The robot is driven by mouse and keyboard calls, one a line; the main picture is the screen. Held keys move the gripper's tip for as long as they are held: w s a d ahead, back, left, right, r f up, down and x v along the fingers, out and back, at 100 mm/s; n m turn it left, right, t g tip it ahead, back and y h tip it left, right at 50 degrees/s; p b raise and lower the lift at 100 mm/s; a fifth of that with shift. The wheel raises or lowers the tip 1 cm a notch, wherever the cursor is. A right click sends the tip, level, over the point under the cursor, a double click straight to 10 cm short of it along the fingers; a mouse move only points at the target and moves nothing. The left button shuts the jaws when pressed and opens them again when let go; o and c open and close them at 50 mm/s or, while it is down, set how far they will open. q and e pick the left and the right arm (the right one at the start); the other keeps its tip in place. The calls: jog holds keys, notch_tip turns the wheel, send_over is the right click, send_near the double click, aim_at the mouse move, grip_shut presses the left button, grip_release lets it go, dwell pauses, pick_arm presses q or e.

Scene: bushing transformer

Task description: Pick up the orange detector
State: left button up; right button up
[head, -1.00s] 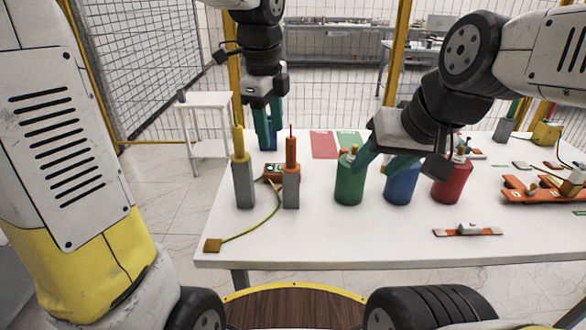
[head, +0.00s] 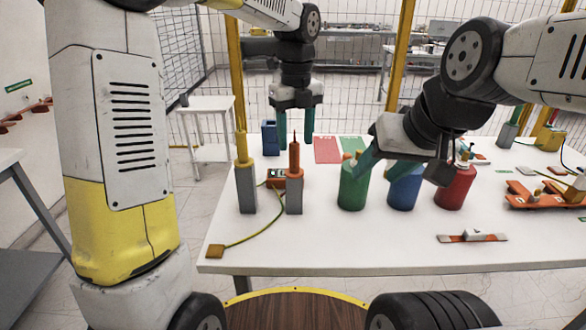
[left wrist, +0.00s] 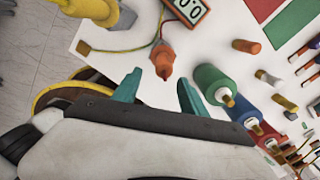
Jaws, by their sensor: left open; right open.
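The orange detector (head: 294,157), with a thin dark tip, stands upright in a grey holder (head: 294,195). A similar yellow detector (head: 242,150) stands in a grey holder to its left. My left gripper (head: 296,135) points down, open and empty; in the head view its fingers appear above and behind the orange detector. In the left wrist view the orange detector (left wrist: 164,58) shows just ahead of the two teal fingertips (left wrist: 157,90), apart from them. My right gripper (head: 372,162) is open near the green cylinder; its farther finger is partly hidden.
An orange meter (head: 276,178) sits behind the holders, with a yellow-green cable to a small brown block (head: 215,251). Green (head: 352,187), blue (head: 403,192) and red (head: 455,190) cylinders stand to the right. A blue container (head: 270,138) stands at the back left. The table's front middle is clear.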

aim_at(295, 161)
pick_arm(q)
jog(key=shift+w+a+f, duration=0.15)
jog(key=shift+w+a, duration=0.05)
jog(key=shift+w, duration=0.35)
notch_tip(295, 161, down, 8)
jog(key=shift+r, duration=0.15)
jog(key=shift+c, duration=0.4)
grip_shut()
